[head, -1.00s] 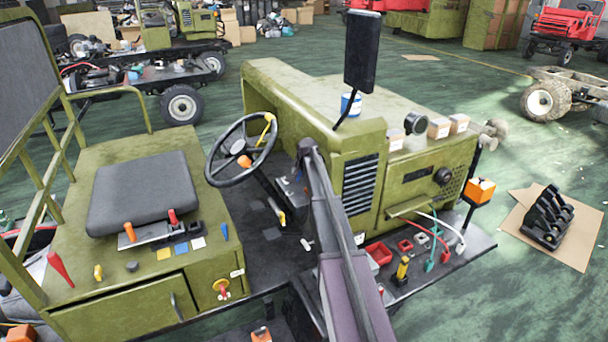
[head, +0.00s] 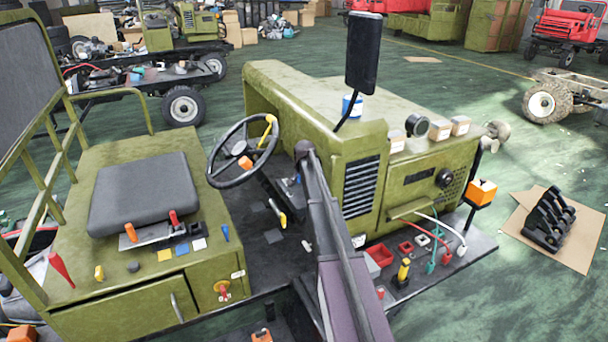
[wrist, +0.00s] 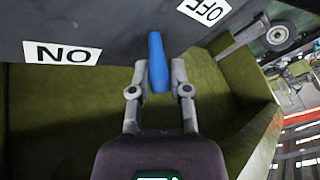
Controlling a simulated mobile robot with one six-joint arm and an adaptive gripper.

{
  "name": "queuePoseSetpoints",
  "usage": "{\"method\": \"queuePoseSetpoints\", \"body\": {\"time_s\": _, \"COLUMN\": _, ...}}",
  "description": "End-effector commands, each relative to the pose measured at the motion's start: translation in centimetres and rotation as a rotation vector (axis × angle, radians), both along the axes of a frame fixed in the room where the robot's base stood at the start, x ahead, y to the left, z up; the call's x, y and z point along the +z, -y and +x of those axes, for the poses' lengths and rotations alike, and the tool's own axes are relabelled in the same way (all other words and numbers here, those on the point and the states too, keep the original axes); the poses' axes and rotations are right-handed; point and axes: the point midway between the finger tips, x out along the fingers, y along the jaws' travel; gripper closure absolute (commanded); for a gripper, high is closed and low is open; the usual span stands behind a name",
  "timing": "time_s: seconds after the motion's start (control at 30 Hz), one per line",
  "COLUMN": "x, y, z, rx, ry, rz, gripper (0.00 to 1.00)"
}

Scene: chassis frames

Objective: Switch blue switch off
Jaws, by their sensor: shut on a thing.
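The blue switch (wrist: 157,62) shows in the wrist view as a rounded blue lever standing out from a dark panel (wrist: 120,20). An ON label (wrist: 62,53), upside down, is left of it, and an OFF label (wrist: 205,10) is at the upper right. The lever stands between the two labels. My gripper (wrist: 159,80) has one finger on each side of the lever and is shut on it, near its outer end.
The olive vehicle's steering wheel (head: 242,152) and black seat (head: 145,192) lie left of my arm. The engine hood (head: 310,95) and a black mirror (head: 363,55) are close beyond it. Yellow-black, red and cable fittings crowd the side deck (head: 460,262).

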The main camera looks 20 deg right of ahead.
Motion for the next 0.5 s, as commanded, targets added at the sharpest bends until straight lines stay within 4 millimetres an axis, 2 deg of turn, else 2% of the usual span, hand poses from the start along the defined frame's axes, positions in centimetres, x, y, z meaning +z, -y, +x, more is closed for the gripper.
{"method": "queuePoseSetpoints", "body": {"time_s": 0.5, "x": -0.5, "y": -2.0, "z": -0.5, "rx": 0.002, "ry": 0.002, "rz": -0.353, "gripper": 1.0}}
